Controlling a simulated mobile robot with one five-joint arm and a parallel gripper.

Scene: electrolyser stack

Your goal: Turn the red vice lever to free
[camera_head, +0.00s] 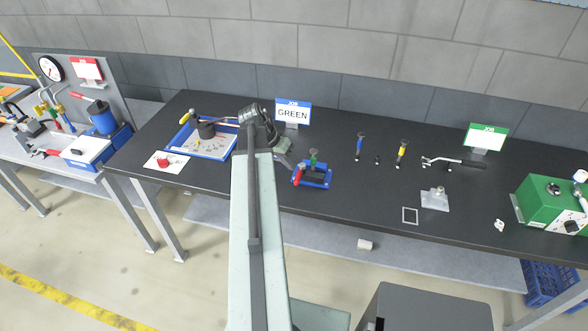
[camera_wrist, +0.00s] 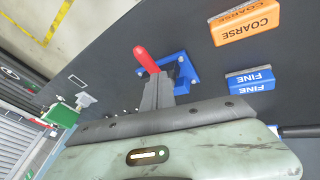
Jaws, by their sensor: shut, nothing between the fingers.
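The small blue vice (camera_head: 318,181) stands on the black bench, right of my arm in the head view. Its red lever (camera_head: 299,174) is at its left side and tilts upward; a green part (camera_head: 313,157) stands at its back. In the wrist view the red lever (camera_wrist: 146,59) sticks out past the fingertips, with the blue vice base (camera_wrist: 187,74) beside and beyond it. My gripper (camera_wrist: 158,88) is shut and empty, its fingers pointing toward the lever and covering part of the vice. I cannot tell whether they touch. My gripper also shows in the head view (camera_head: 284,161).
An orange COARSE block (camera_wrist: 245,22) and a blue FINE block (camera_wrist: 250,80) lie near the vice in the wrist view. A blue tray (camera_head: 215,153) is to the left. Several hand tools, a metal plate (camera_head: 435,200) and a green box (camera_head: 548,205) are to the right.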

